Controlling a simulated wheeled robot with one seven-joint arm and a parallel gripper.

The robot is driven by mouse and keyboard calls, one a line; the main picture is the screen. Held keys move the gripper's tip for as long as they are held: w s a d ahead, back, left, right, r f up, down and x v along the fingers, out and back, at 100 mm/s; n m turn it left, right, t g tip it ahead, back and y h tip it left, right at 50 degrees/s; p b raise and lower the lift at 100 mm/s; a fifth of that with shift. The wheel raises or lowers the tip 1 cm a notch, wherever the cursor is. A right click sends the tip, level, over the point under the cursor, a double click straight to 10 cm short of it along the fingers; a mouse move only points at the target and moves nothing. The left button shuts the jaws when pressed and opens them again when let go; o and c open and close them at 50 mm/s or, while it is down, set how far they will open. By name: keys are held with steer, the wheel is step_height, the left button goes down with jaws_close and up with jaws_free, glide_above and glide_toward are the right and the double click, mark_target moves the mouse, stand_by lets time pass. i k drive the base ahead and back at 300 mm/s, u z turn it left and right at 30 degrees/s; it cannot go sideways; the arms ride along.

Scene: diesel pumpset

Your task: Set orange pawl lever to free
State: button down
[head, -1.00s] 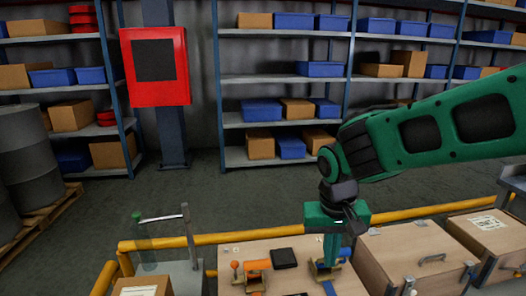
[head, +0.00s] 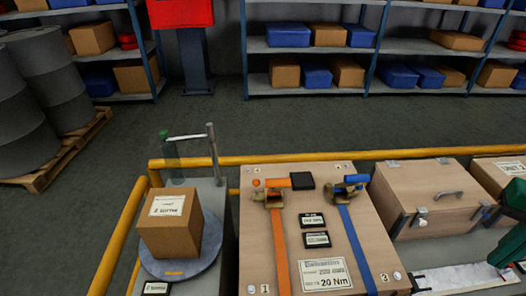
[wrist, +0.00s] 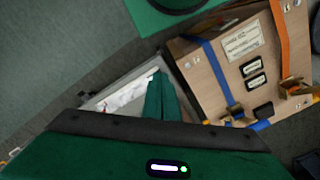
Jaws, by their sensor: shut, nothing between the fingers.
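An orange ratchet (head: 273,198) sits at the far left of a wooden panel (head: 383,262), on an orange strap (head: 281,250). An orange handle bar (head: 278,183) lies across its top, with a small orange knob (head: 256,183) at its left end; I cannot tell its exact setting. The orange ratchet's end shows at the right edge of the wrist view (wrist: 297,92). My gripper (wrist: 158,76) is shut and empty, apart from the ratchets, over a light tray area. In the head view only green parts of mine show at the right edge.
A blue ratchet (head: 345,190) on a blue strap (head: 360,240) stands right of the orange one. A black block (head: 302,180) lies between them. A cardboard box (head: 170,224) stands on a round plate at left. A latched wooden case (head: 430,197) is at right. A yellow rail (head: 235,160) runs behind.

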mark_target(255, 182)
steer(key=u, duration=0.05)
steer(key=k, duration=0.5)
steer(key=u, duration=0.65)
steer(key=i, duration=0.6)
steer(key=z, duration=0.05)
